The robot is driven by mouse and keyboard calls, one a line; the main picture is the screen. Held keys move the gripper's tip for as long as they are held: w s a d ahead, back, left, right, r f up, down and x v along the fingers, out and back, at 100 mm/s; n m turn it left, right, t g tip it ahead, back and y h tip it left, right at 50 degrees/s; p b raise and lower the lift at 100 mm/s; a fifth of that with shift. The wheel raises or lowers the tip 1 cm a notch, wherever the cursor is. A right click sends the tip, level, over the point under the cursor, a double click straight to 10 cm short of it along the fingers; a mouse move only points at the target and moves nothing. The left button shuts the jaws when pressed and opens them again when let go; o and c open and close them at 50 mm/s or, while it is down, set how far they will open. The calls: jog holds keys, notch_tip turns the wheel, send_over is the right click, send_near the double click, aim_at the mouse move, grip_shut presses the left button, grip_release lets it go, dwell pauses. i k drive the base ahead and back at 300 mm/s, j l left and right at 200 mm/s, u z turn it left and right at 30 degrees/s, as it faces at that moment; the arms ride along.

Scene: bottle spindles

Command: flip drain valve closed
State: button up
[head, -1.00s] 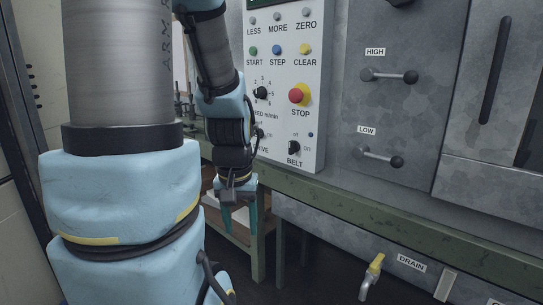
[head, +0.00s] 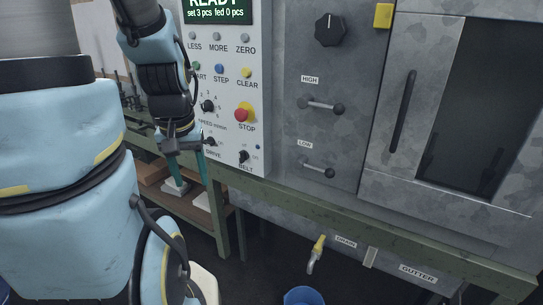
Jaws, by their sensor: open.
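The drain valve (head: 316,252) is a small tap with a yellow lever on the lower grey panel, beside the DRAIN label (head: 346,242). Its lever stands up from the body, tilted slightly, and the spout points down. My gripper (head: 190,182) hangs at the left, in front of the green bench frame, with its two teal fingers apart and nothing between them. It is well to the left of the valve, higher in the picture, and not touching it.
A blue bucket (head: 304,296) stands on the floor below the tap, cut off by the lower edge. The green rail (head: 330,208) runs above the tap. The control panel (head: 222,90) and the HIGH (head: 323,105) and LOW (head: 318,165) handles are higher up. A GUTTER label (head: 418,273) is at right.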

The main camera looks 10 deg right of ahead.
aim_at(317, 247)
jog(key=z, duration=0.85)
jog(key=k+z, duration=0.15)
